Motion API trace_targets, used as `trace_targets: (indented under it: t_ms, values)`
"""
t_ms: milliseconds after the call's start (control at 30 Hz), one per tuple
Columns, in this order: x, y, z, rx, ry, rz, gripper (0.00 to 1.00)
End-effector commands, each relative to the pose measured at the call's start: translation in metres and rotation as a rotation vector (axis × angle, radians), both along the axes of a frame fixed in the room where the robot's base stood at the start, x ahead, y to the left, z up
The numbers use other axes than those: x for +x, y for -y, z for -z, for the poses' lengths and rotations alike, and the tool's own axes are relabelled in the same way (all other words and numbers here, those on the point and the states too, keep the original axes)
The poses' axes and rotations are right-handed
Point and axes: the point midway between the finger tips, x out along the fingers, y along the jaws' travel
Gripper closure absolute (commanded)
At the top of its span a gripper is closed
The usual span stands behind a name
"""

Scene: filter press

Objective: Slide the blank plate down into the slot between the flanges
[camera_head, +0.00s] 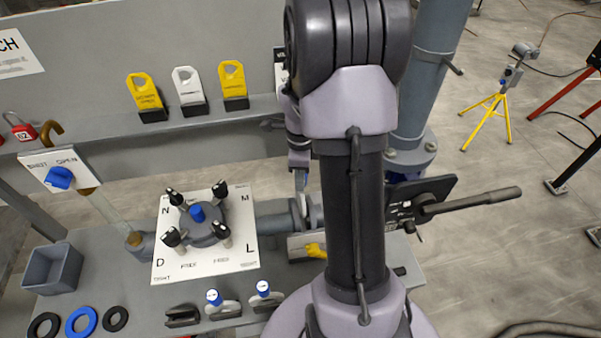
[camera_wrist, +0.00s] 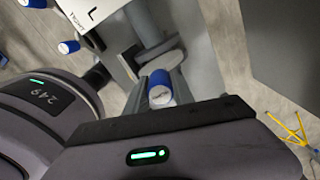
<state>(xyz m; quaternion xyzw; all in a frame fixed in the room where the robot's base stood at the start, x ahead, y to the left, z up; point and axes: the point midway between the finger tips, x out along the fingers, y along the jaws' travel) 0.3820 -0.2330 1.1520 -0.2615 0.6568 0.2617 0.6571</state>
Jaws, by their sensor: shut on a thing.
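The blank plate appears in the wrist view as a light grey rounded disc (camera_wrist: 163,62) with a blue handle (camera_wrist: 160,90) at the edge of my dark jaws. My gripper (camera_wrist: 165,112) is shut on it. In the head view my gripper (camera_head: 299,160) is mostly behind my arm, above the pipe gap. The flanges (camera_head: 305,210) on the grey pipe show only partly there, beside my arm. A grey flange and pipe (camera_wrist: 145,30) also show beyond the plate in the wrist view. I cannot tell whether the plate is between the flanges or above them.
A white board (camera_head: 205,240) with several black knobs stands left of the flanges. Two blue-topped grey pieces (camera_head: 223,308) (camera_head: 265,299) and rings (camera_head: 82,322) lie along the front edge. A long black lever (camera_head: 470,203) extends right. A vertical pipe (camera_head: 425,90) rises behind.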

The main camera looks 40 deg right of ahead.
Motion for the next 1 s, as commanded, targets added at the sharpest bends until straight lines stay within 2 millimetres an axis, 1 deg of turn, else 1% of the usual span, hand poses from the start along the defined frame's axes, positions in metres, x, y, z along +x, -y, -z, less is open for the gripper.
trace_targets:
  t_ms: [33, 600, 900, 1000]
  values:
    - [0.0, 0.0, 0.008, 0.001, -0.001, 0.0, 1.0]
    - [0.0, 0.0, 0.065, 0.0, 0.0, 0.0, 1.0]
    - [0.0, 0.0, 0.093, 0.0, 0.0, 0.0, 1.0]
    - [0.0, 0.0, 0.1, -0.001, 0.001, 0.0, 1.0]
